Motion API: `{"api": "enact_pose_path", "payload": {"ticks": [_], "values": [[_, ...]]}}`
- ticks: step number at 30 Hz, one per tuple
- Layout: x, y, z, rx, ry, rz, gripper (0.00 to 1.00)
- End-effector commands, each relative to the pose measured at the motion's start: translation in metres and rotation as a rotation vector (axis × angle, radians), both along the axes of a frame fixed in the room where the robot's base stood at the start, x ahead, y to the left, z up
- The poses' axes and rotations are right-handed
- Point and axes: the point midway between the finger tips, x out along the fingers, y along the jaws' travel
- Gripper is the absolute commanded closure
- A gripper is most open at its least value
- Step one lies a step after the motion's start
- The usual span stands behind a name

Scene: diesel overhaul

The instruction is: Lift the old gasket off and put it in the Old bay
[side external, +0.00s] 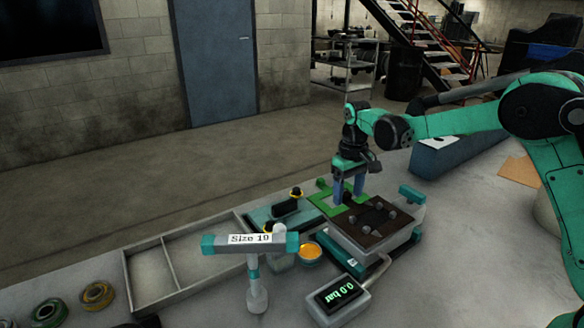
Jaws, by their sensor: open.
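A dark brown flat sheet (371,232), which looks like the old gasket, lies on top of a pale block (376,258) with several grey studs standing up through or on it. My gripper (348,201) points down with its two blue fingers apart, at the back left edge of the sheet. A dark part shows between or just behind the fingers; I cannot tell whether they touch it. A shallow grey tray (165,240) with divided compartments lies at left. No Old label is readable on it.
A bright green flat piece (328,204) lies behind the block. A "Size 19" tool on a stand (256,280), a gauge reading 0.0 bar (338,296) and an orange-filled cup (308,253) stand in front. Several rings (97,295) lie at far left.

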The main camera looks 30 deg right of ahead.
Motion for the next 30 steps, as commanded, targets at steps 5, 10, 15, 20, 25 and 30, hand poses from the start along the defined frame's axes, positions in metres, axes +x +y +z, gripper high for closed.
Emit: {"api": "enact_pose_path", "payload": {"ticks": [5, 10, 15, 20, 25, 30], "values": [[0.0, 0.0, -0.001, 0.0, -0.001, 0.0, 0.39], [0.0, 0.0, -0.001, 0.0, -0.001, 0.0, 0.76], [0.0, 0.0, -0.001, 0.0, -0.001, 0.0, 1.0], [0.0, 0.0, 0.0, 0.0, -0.001, 0.0, 1.0], [0.0, 0.0, 0.0, 0.0, -0.001, 0.0, 1.0], [0.0, 0.0, 0.01, 0.0, -0.001, 0.0, 1.0]]}}
